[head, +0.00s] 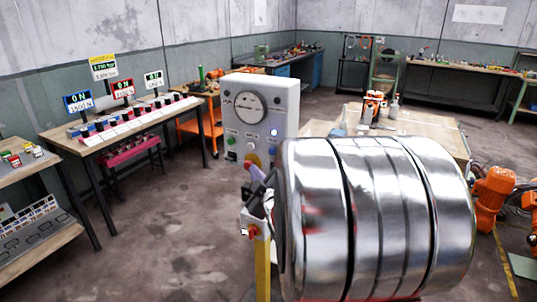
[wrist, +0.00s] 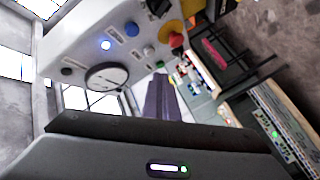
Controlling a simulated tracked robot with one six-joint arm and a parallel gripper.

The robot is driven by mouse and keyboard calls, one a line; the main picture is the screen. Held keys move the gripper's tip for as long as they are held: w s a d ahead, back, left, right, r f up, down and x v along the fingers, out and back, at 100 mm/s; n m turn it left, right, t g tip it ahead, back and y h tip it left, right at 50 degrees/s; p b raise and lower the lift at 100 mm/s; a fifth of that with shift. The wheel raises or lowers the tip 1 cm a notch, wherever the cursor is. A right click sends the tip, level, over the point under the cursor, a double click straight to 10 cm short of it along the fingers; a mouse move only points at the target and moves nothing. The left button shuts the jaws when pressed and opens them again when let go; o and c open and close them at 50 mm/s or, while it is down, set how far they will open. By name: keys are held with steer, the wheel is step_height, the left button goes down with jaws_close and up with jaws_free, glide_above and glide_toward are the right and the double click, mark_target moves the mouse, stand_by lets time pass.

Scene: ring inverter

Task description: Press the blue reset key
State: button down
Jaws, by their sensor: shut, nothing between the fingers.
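The blue key (wrist: 131,28) is a small round blue button on the light grey control panel (wrist: 85,25), at the upper middle of the wrist view. A lit blue-white lamp (wrist: 105,45) sits beside it. My gripper (wrist: 160,80) is shut and empty, its purple fingers together, apart from the blue key in the picture. The gripper also shows in the head view (head: 256,172), low in front of the panel (head: 286,95).
A dial (wrist: 107,76), green button (wrist: 160,64), grey button (wrist: 148,50), black knob (wrist: 158,6) and red mushroom button on yellow (wrist: 175,39) share the panel. A large shiny drum (head: 380,215) fills the head view's lower right. A workbench (head: 125,128) stands left.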

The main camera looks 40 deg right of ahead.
steer(key=shift+d, duration=0.15)
steer(key=w+d, duration=0.3)
steer(key=d, duration=0.5)
stand_by(0.3)
stand_by(1.9)
steer(key=shift+w+d, duration=0.2)
steer(key=shift+d, duration=0.2)
steer(key=shift+w+d, duration=0.15)
steer(key=shift+d, duration=0.3)
stand_by(1.0)
steer(key=shift+a, duration=0.1)
steer(key=shift+s+a, duration=0.3)
steer(key=shift+a, duration=0.45)
steer(key=shift+a, duration=0.15)
steer(key=shift+s+a, duration=0.3)
steer(key=shift+a, duration=0.45)
steer(key=shift+s+a, duration=0.25)
steer(key=shift+a, duration=0.5)
steer(key=shift+s+a, duration=0.3)
steer(key=shift+a, duration=0.45)
